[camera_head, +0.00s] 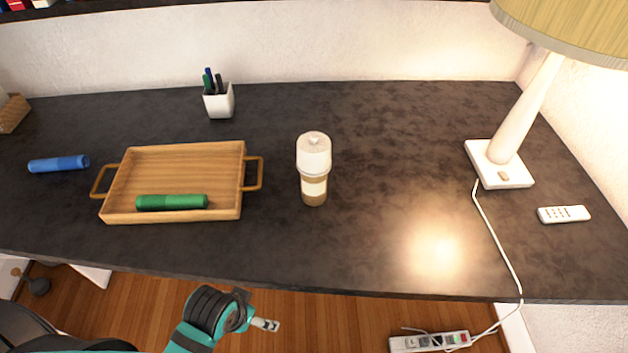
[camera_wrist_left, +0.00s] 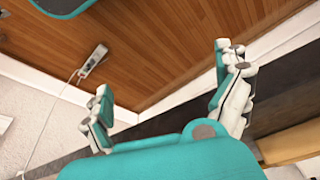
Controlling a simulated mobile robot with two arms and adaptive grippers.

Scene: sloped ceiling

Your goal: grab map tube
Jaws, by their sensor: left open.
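Two tubes show in the head view. A green tube (camera_head: 171,202) lies on its side in the wooden tray (camera_head: 188,159), along its near wall. A blue tube (camera_head: 59,164) lies on its side on the dark desk, left of the tray. My left gripper (camera_head: 265,324) is beyond the desk's front edge, over the wooden floor, apart from both tubes. In the left wrist view its two fingers (camera_wrist_left: 161,68) are spread with nothing between them. Neither tube can be made out in the wrist view. My right gripper is not in view.
A lidded cup (camera_head: 314,163) stands right of the tray. A white pen holder (camera_head: 219,101) stands behind it. A lamp (camera_head: 517,120) with a trailing cord and a remote (camera_head: 563,214) are at the right. The desk (camera_head: 400,150) is clear between cup and lamp.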

